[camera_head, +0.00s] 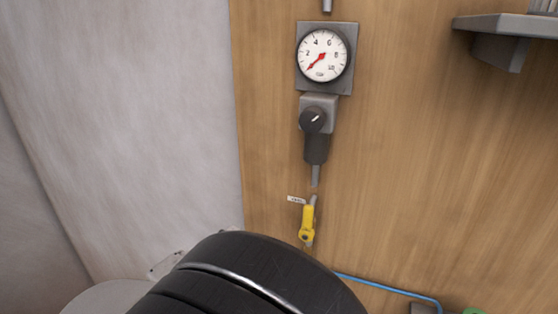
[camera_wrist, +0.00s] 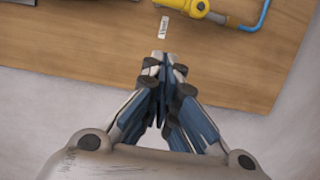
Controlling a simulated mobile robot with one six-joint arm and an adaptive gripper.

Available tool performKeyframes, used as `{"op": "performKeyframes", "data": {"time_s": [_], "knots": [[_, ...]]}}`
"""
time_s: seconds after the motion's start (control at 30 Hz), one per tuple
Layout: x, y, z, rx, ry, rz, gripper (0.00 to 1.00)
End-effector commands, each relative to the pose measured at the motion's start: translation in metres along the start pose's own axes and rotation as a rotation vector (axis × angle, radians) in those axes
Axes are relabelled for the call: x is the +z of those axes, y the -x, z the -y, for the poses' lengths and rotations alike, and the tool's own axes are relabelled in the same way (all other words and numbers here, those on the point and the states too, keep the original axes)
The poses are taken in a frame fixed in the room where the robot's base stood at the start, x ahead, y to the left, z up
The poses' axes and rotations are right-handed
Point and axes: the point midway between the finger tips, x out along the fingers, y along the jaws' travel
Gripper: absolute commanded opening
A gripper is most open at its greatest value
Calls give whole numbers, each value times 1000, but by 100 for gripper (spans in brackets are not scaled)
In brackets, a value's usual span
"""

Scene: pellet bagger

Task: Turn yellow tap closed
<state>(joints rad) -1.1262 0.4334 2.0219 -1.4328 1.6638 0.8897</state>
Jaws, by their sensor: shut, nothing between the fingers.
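The yellow tap (camera_head: 307,222) is on the wooden panel, below the regulator, with its yellow lever lying roughly along the pipe. It also shows at the top of the wrist view (camera_wrist: 200,8), partly cut off by the frame edge. A small white label (camera_head: 295,199) sits beside it; the label also shows in the wrist view (camera_wrist: 164,27). My gripper (camera_wrist: 161,58) is shut and empty, its fingertips just short of the label in the picture and apart from the tap. In the head view my arm fills the bottom, and the gripper is not visible there.
A pressure gauge (camera_head: 323,55) with a red needle is above a black regulator knob (camera_head: 313,120). A blue hose (camera_head: 390,287) runs right from near the tap. A grey shelf (camera_head: 510,27) juts out at upper right. The panel right of the tap is bare.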

Motion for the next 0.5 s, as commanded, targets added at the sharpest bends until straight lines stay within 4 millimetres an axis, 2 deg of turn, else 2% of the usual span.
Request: {"op": "performKeyframes", "data": {"time_s": [0.07, 0.17, 0.5], "knots": [[-6, 2, 0, 17, -3, -17, 0], [-6, -7, 0, 18, -5, -17, 0], [-5, -76, 0, 16, -3, -12, 0]]}}
